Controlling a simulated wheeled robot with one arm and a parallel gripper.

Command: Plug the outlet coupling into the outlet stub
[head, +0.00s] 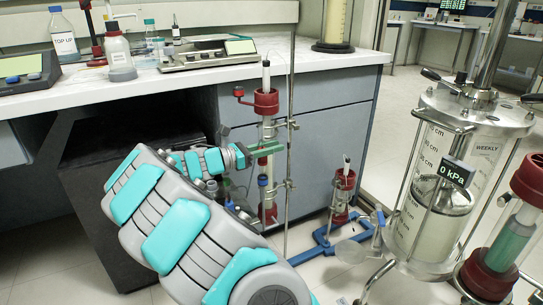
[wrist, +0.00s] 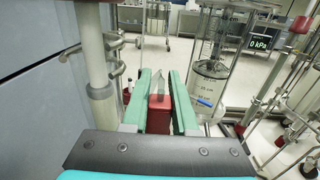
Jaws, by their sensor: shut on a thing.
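My gripper (head: 268,148) has green fingers and is in front of the clamped column, between its upper red collar (head: 266,102) and lower red collar (head: 268,211). In the wrist view my gripper (wrist: 160,76) is shut on a red block (wrist: 159,116) with a clear, pointed tip. I take this to be the outlet coupling, but its shape is partly hidden by the fingers. A small blue fitting (head: 262,181) shows below the fingers. I cannot pick out the outlet stub for certain in either view.
A metal stand rod (head: 290,120) with clamps stands close beside the gripper. A smaller red-capped column (head: 342,183) stands on a blue base (head: 325,242). A large clear vessel (head: 408,195) with a 0 kPa display (head: 455,173) is at right. The bench (head: 345,59) is behind.

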